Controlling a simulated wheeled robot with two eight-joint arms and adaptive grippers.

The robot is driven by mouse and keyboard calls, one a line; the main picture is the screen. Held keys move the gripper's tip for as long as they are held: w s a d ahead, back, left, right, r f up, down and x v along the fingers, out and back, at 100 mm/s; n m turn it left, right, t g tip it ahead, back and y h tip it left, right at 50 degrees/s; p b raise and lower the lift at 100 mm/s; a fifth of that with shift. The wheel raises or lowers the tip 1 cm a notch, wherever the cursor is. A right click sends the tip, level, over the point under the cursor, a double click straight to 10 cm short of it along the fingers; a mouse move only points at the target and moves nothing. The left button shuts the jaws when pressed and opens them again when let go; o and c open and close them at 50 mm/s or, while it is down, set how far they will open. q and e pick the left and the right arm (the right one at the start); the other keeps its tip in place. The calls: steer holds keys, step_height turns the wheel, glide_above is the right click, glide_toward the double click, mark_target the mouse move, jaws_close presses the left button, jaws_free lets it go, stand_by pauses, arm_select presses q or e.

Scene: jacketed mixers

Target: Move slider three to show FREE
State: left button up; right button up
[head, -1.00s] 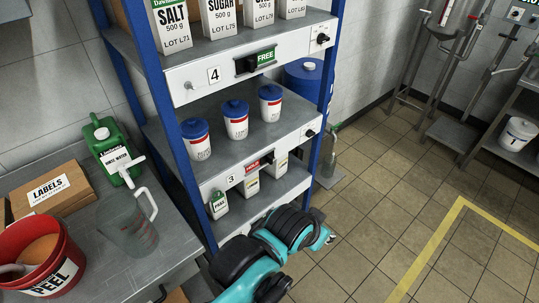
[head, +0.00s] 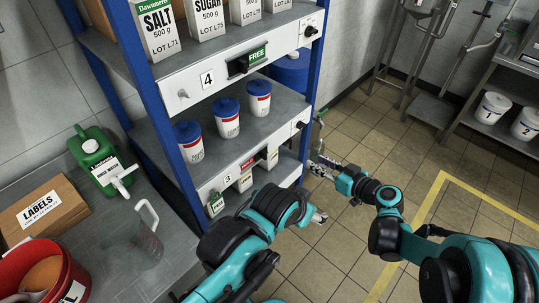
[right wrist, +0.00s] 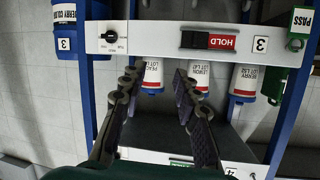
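The slider three panel (head: 213,187) is on the shelf rack's lower front edge, beside a "3" label. In the right wrist view, upside down, its slider window (right wrist: 221,41) shows red HOLD with a dark block beside it. My right gripper (head: 328,164) is at the rack's right side, apart from the slider. In the right wrist view its fingers (right wrist: 158,88) are spread and empty, with the panel beyond them. My left gripper (head: 318,217) is in front of the rack's lower right; its fingers are too small to judge.
Slider four (head: 240,66) above shows green FREE. Blue-lidded tubs (head: 228,122) stand on the shelf above panel three. A black knob (right wrist: 112,36) sits on the panel. A table with a green jug (head: 97,160) is at left. Open floor lies at right.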

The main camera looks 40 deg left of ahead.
mark_target(266, 155)
steer(key=s+a+f+n+y, duration=0.1)
steer(key=a+f, duration=0.1)
steer(key=a, duration=0.3)
steer(key=s+a+f+n+g+y, duration=0.1)
steer(key=a+f, duration=0.1)
steer(key=a, duration=0.4)
steer(key=s+a+f+n+g+y, duration=0.1)
steer(key=a+f+y, duration=0.1)
steer(key=a, duration=0.3)
steer(key=shift+s+a+f+n+b, duration=0.15)
steer(key=shift+s+f+n+b, duration=0.1)
steer(key=shift+n+b, duration=0.15)
steer(key=shift+a, duration=0.65)
steer(key=shift+r, duration=0.1)
jaws_close()
